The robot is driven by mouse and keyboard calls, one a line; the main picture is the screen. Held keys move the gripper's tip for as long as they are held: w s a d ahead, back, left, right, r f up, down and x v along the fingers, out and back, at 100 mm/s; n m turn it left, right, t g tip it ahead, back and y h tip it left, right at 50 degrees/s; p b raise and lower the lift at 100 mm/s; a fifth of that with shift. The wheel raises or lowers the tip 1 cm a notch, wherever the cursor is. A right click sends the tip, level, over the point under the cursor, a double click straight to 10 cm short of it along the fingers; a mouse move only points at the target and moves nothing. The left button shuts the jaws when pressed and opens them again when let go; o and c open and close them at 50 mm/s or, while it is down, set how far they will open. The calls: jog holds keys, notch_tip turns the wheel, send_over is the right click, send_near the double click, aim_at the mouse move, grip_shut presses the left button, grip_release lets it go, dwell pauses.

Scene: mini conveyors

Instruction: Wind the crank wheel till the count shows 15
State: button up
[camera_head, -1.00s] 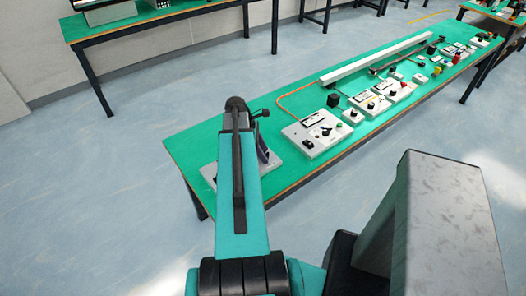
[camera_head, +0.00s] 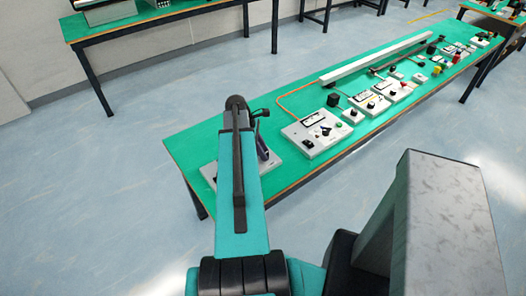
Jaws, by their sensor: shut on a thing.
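A pale grey base plate (camera_head: 274,167) lies on the near left end of the green bench, partly covered by my arm. A dark upright part (camera_head: 262,148) stands on it, just right of my arm; it may be the crank wheel seen nearly edge-on, but I cannot be sure. My arm reaches over the plate and hides most of what is on it. My gripper is hidden behind my arm. No count can be read from here.
The green bench (camera_head: 195,143) runs away to the upper right. A grey control box (camera_head: 310,139), several smaller boxes and a long white rail (camera_head: 372,60) stand along it. Another green bench (camera_head: 160,17) is at the back left. Bare floor surrounds the bench.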

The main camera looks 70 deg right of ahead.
jog(key=m, duration=0.1)
jog(key=m+y, duration=0.1)
jog(key=m, duration=0.2)
jog(key=shift+w+d+m+y+p, duration=0.1)
jog(key=shift+d+m+y+p, duration=0.2)
jog(key=shift+y, duration=0.1)
jog(key=m+y, duration=0.1)
jog(key=m, duration=0.4)
jog(key=shift+d+y, duration=0.1)
jog(key=shift+y, duration=0.3)
jog(key=shift+t, duration=0.3)
jog(key=o, duration=1.1)
jog(key=shift+c, duration=0.2)
jog(key=shift+r, duration=0.1)
jog(key=b+v, duration=0.3)
jog(key=v, duration=1)
jog(key=shift+r, duration=0.25)
jog(key=shift+w, duration=0.1)
